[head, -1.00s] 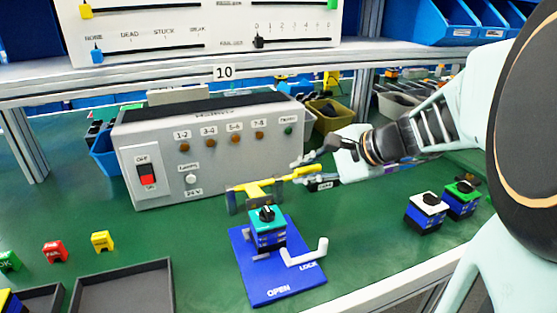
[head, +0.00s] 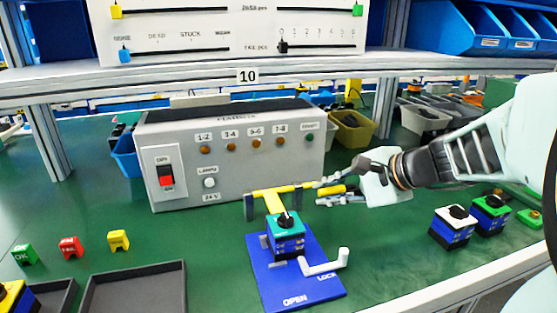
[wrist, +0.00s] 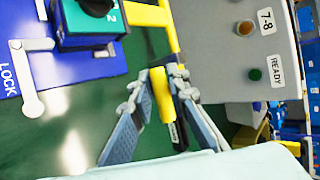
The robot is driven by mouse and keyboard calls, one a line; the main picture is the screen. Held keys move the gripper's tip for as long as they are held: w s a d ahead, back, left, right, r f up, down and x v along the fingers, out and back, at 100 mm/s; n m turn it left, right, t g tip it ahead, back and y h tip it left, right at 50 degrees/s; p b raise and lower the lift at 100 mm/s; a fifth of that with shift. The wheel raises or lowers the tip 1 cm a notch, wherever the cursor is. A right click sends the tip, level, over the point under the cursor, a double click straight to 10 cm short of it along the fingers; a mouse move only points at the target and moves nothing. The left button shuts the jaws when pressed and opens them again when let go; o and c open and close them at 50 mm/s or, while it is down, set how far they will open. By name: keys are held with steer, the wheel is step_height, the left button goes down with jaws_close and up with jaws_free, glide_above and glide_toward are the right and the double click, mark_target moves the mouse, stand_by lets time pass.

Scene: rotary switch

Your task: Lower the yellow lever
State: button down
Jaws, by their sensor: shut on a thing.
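The yellow lever (head: 297,188) belongs to a clamp on the blue fixture plate (head: 262,267). In the head view its long bar lies nearly level behind the fixture, and its yellow arm reaches onto the rotary switch (head: 286,238), a blue block with teal top and black knob. My gripper (head: 331,191) is shut on the lever's right end. In the wrist view the yellow handle (wrist: 163,94) with its dark tip lies between my two fingers (wrist: 160,88). The white lock handle (head: 330,263) stands at the fixture's right, by the LOCK label.
A grey control box (head: 235,150) with a red rocker switch (head: 166,176) stands close behind the lever. Two more switches (head: 452,227) (head: 490,214) stand at the right. Dark trays (head: 137,290) and small coloured tags (head: 70,247) lie at the left.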

steer(key=c, duration=1.8)
jaws_free()
steer(key=shift+s+f, duration=0.1)
steer(key=shift+f, duration=0.1)
steer(key=shift+r, duration=0.1)
